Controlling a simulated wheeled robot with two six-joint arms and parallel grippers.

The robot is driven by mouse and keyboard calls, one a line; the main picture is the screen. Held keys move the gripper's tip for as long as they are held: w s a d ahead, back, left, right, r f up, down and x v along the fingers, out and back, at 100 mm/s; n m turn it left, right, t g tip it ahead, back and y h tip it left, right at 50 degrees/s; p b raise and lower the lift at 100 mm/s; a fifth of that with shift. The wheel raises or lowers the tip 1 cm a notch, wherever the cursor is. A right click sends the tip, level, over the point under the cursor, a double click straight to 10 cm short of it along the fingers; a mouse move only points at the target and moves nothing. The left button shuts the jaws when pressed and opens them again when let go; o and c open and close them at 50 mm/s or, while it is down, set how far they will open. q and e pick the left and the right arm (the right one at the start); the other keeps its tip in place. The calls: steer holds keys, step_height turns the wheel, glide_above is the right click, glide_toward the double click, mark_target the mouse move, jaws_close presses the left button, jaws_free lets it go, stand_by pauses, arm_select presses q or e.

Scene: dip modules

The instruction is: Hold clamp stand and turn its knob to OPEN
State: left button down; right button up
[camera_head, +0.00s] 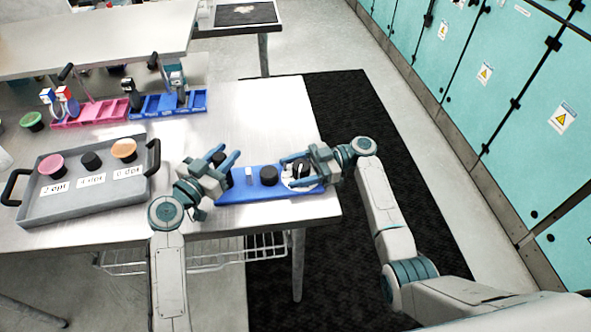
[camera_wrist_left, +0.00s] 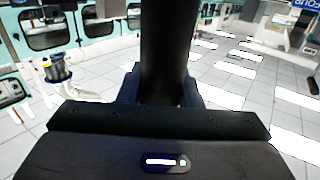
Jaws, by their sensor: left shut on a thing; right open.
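The clamp stand appears to be the long blue base (camera_head: 237,195) at the table's front right, with a small white post and a black round knob (camera_head: 268,175) on it. At its right end is a white disc (camera_head: 313,187) with a dark part on top. My left gripper (camera_head: 226,158) is at the left end of the base, shut on a dark upright post, which fills the left wrist view (camera_wrist_left: 168,50). My right gripper (camera_head: 292,167) is open over the white disc and its dark part. Its fingers partly hide them, and contact cannot be told.
A grey tray (camera_head: 90,208) with black handles holds several coloured cups with labels at the left. Pink (camera_head: 90,115) and blue (camera_head: 190,105) racks stand behind. The table's right edge is close to the right gripper.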

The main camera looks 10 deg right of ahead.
steer(key=c, duration=1)
steer(key=shift+s+n+g+h, duration=0.1)
steer(key=shift+n+g+h, duration=0.2)
steer(key=shift+n+g, duration=0.7)
steer(key=o, duration=1)
steer(key=shift+v, duration=3.8)
